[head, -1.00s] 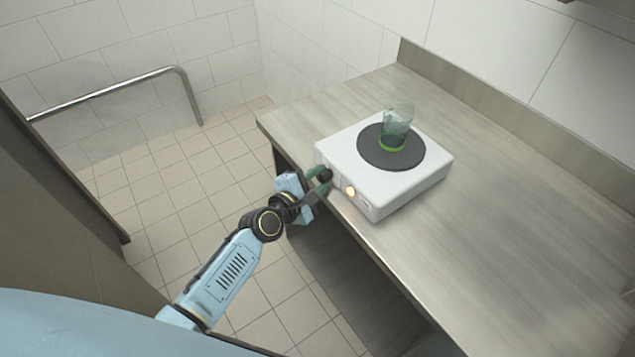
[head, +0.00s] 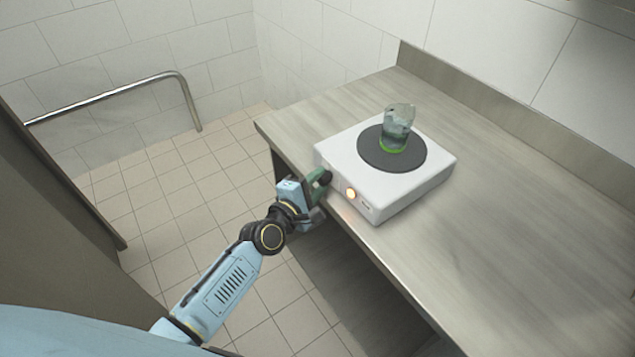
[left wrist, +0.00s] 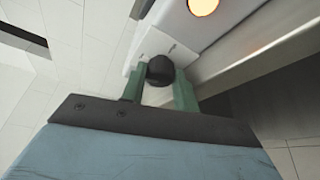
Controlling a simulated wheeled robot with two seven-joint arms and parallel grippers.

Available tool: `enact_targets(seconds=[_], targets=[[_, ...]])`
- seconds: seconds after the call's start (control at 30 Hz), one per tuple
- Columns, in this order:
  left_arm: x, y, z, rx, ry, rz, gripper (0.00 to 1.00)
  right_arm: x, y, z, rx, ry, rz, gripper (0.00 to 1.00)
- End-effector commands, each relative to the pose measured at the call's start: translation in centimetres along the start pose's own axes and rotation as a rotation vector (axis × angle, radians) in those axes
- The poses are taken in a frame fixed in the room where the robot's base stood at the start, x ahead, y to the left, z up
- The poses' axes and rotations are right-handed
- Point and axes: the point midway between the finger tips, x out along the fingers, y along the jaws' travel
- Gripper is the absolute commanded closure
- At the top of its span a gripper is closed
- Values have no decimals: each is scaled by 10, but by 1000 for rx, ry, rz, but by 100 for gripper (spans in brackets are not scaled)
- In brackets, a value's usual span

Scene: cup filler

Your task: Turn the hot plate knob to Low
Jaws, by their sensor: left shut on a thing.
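The white hot plate (head: 415,193) stands near the front edge of the counter, with a dark round heating disc (head: 368,158) on top. Its black knob (left wrist: 160,70) is on the front face, left of a glowing orange light (head: 350,194). My left gripper (head: 322,180) is at the front face, its green fingers on either side of the knob and shut on it. In the left wrist view the gripper (left wrist: 160,84) has the knob between its fingertips. The knob's pointer and setting marks are too small to read. My right gripper is not in view.
A glass beaker (head: 397,130) with a green base band stands on the disc. The counter (head: 500,240) is clear to the right and behind. A raised backsplash runs along the wall. A metal rail (head: 110,92) is at the far left.

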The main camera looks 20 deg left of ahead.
Motion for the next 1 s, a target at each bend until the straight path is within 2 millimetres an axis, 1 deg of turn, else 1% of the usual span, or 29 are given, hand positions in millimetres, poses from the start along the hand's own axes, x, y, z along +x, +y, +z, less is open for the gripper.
enact_targets(seconds=[0.03,0.07,0.2,0.77,0.87,1.0], targets=[[0,0,0,1,0,-2,93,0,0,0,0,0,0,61],[0,0,0,1,0,-2,66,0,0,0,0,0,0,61],[0,0,0,0,0,-2,48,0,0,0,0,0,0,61],[-1,-3,0,-5,0,-10,48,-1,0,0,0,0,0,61],[-1,-2,0,-35,1,-23,48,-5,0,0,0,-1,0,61],[-1,1,2,-144,0,-71,48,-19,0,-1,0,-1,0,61]])
